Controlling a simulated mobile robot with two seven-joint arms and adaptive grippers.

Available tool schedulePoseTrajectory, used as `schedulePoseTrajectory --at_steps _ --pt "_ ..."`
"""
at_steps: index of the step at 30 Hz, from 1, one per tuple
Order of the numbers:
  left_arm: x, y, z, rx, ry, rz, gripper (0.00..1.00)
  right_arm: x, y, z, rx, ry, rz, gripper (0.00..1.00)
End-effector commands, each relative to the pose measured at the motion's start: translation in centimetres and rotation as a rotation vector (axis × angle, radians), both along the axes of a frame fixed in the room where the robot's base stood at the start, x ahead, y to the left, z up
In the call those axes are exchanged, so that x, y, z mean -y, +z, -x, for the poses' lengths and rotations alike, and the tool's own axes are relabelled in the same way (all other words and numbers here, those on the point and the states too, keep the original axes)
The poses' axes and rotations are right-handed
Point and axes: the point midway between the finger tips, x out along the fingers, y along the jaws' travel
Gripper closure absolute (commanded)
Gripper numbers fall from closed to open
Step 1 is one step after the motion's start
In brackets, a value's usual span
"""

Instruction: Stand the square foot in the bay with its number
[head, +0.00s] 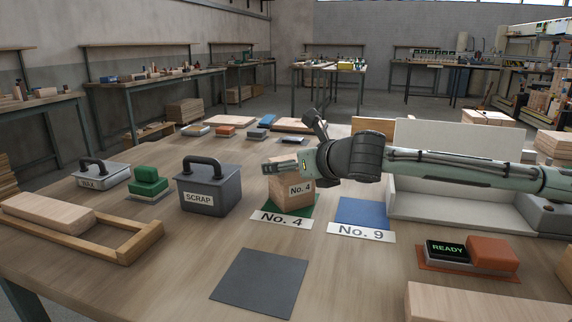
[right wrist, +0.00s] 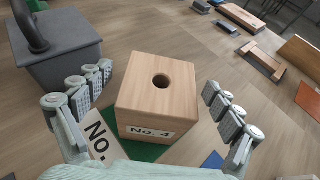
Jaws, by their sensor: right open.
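The square foot (right wrist: 157,98) is a pale wooden block with a round hole in its top and a "No. 4" label on its side. It stands upright on the green bay (right wrist: 150,150) behind the "No. 4" card. In the head view the square foot (head: 291,196) is partly hidden by my right gripper (head: 285,167). The right gripper also shows in the right wrist view (right wrist: 155,105), its fingers open on either side of the block with gaps. The blue bay (head: 362,212) has a "No. 9" card (head: 361,233) and is empty. My left gripper is not in view.
A grey SCRAP box (head: 208,190) stands left of the green bay. A green-handled block (head: 148,182) and a WAX box (head: 101,174) are further left. A dark mat (head: 260,284) lies in front, bare. A READY display (head: 447,250) and an orange block (head: 492,254) are at right.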

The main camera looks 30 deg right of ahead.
Motion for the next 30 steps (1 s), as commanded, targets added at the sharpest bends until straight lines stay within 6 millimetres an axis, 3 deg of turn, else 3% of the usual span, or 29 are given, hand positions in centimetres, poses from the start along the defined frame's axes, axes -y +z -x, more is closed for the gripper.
schedulePoseTrajectory --at_steps 6,12,18,30 --pt "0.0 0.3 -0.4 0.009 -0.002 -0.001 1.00 -0.2 1.9 4.5 -0.001 -0.002 0.004 0.08" --pt "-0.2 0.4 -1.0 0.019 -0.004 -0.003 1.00 -0.5 3.0 7.2 0.000 -0.001 0.002 0.08" --pt "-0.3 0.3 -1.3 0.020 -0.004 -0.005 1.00 -0.6 3.3 8.1 0.000 -0.001 0.001 0.08" --pt "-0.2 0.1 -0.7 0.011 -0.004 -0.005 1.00 -0.6 3.1 7.4 0.000 0.001 -0.003 0.08"
